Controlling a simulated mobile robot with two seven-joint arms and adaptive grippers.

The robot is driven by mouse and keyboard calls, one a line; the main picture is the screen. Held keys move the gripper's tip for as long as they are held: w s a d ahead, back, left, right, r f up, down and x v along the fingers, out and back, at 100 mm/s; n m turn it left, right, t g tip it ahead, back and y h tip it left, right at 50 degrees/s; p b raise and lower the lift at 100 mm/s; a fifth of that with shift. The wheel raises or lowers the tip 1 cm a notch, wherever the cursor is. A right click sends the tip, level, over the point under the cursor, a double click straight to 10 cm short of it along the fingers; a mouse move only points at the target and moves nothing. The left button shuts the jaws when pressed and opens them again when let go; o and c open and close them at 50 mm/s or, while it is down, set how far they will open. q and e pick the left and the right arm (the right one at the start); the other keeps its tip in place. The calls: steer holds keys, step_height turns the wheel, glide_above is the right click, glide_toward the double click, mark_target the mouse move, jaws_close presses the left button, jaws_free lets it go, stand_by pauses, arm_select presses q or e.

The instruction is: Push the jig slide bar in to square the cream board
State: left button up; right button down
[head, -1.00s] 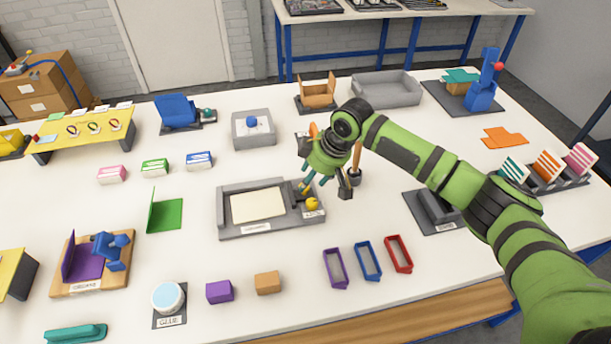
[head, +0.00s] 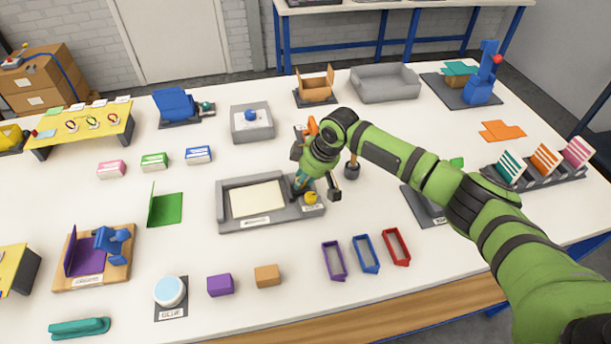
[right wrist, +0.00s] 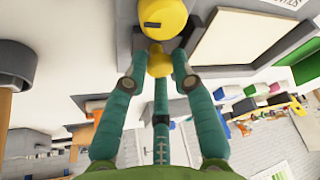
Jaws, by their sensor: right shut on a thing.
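The grey jig (head: 265,222) lies on the white table in the middle of the head view. The flat cream board (head: 257,198) lies in its recess, and part of it shows in the right wrist view (right wrist: 232,45). My right gripper (head: 299,189) is down at the jig's right end, beside the board. In the right wrist view its teal fingers (right wrist: 157,68) are shut on a small yellow handle (right wrist: 159,60), seemingly the slide bar's; the bar itself is mostly hidden. A larger yellow knob (right wrist: 163,17) with a dark mark sits right beside it. My left gripper is out of view.
A round holder with a wooden-handled tool (head: 352,168) stands right of my gripper. Purple, blue and red frames (head: 365,253) lie in front to the right. A green angled piece (head: 167,208) stands left of the jig. The table just in front of the jig is clear.

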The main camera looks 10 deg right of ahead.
mark_target(291, 188)
steer(key=shift+w+a+r, duration=0.1)
steer(key=shift+a, duration=1.65)
steer(key=c, duration=1)
jaws_free()
steer(key=v, duration=1.2)
